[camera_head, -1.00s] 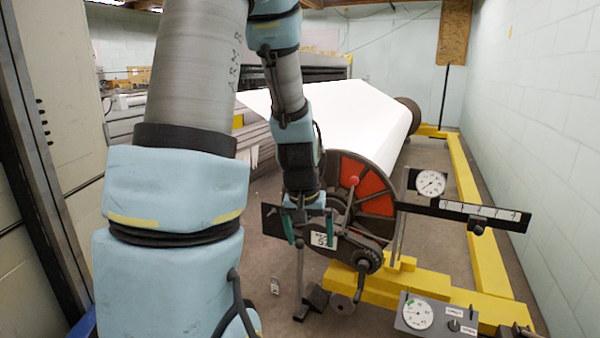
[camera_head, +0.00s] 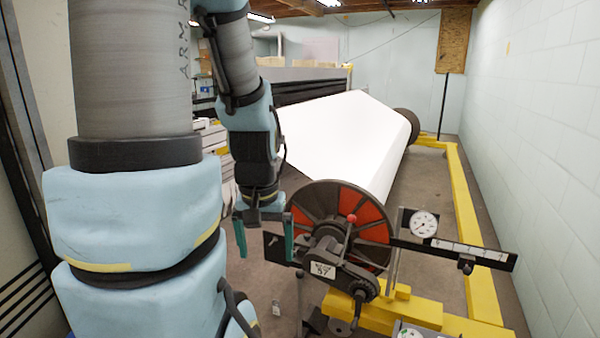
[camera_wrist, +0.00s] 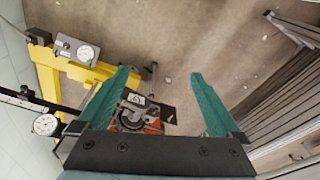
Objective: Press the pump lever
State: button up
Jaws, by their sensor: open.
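My gripper (camera_head: 265,248) is open and empty, its two teal fingers pointing down, just left of the machine's wheel end. The wrist view shows the fingers (camera_wrist: 160,75) spread wide with floor and part of the machine between them. A lever with a red ball knob (camera_head: 351,217) stands in front of the black and red wheel (camera_head: 372,214), to the right of my gripper. A dark pedal-like part (camera_head: 316,321) sits low by a thin post (camera_head: 299,300). I cannot tell for sure which part is the pump lever. Nothing visibly touches the fingers.
A black scale bar (camera_head: 445,250) and a round gauge (camera_head: 423,223) stick out to the right. Yellow frame beams (camera_head: 415,311) run low along the right. A big white roll (camera_head: 345,135) lies behind the wheel. Bare floor is left of the machine.

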jog(key=shift+r+p, duration=1.1)
jog(key=shift+r, duration=0.9)
